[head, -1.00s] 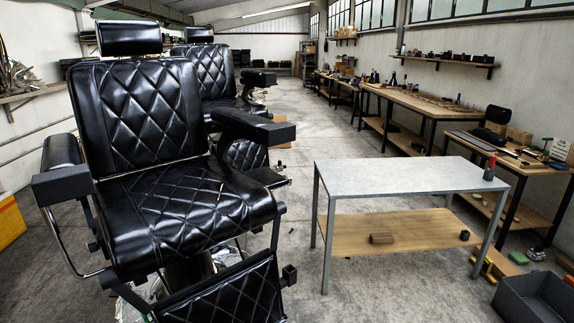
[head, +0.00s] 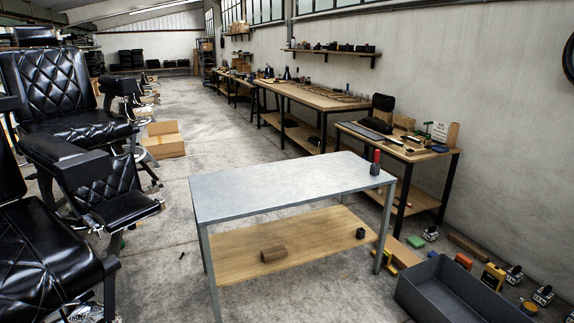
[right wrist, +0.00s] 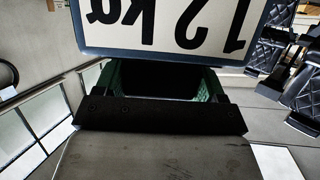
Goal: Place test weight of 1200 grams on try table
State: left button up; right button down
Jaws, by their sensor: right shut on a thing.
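My right gripper (right wrist: 160,85) shows in the right wrist view, its green pads shut on the test weight (right wrist: 170,25). The weight's white label with a dark frame reads "12 kg" upside down, its edge cut by the frame, so any decimal point is out of sight. Neither gripper shows in the head view. The table (head: 285,190) in the middle of the head view has a grey metal top and a wooden lower shelf.
Black barber chairs (head: 60,75) stand at the left. A dark open bin (head: 455,290) is on the floor at the lower right, near several small labelled blocks (head: 515,273). Workbenches (head: 310,95) line the right wall. A brown block (head: 273,254) lies on the lower shelf.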

aim_at(289, 181)
jog(key=i+l+z, duration=0.35)
jog(key=i+z, duration=0.35)
jog(key=i+u, duration=0.65)
jog(key=i+l+u, duration=0.1)
jog(key=i+u, duration=0.25)
jog(key=i+j+z, duration=0.15)
jog(key=i, duration=0.4)
jog(key=i+j+z, duration=0.1)
jog(key=i+j, duration=0.3)
jog(key=i, duration=0.15)
jog(key=i+j+z, duration=0.15)
jog(key=i+j, duration=0.25)
jog(key=i, duration=0.15)
